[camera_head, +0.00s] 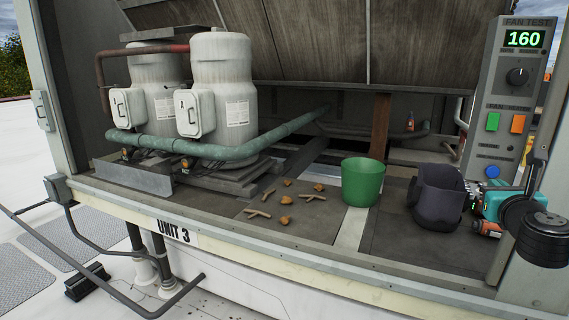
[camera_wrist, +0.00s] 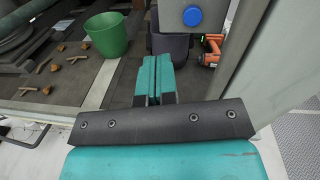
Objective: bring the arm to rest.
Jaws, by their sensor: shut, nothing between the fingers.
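My gripper (camera_wrist: 155,62) shows in the wrist view with its two teal fingers pressed together and nothing between them. It points toward the dark bin (camera_wrist: 171,43) and the blue button (camera_wrist: 192,16), apart from both as far as I can tell. In the head view my teal and black arm end is at the right edge, in front of the fan test panel and beside the dark bin (camera_head: 437,199). The fingertips are hard to make out there.
A green bucket (camera_head: 362,182) stands on the unit's deck. Several twigs and brown lumps (camera_head: 286,221) lie left of it. An orange tool (camera_wrist: 210,50) stands right of the dark bin. The fan test panel (camera_head: 508,95) reads 160. Two grey compressors (camera_head: 222,85) stand at left.

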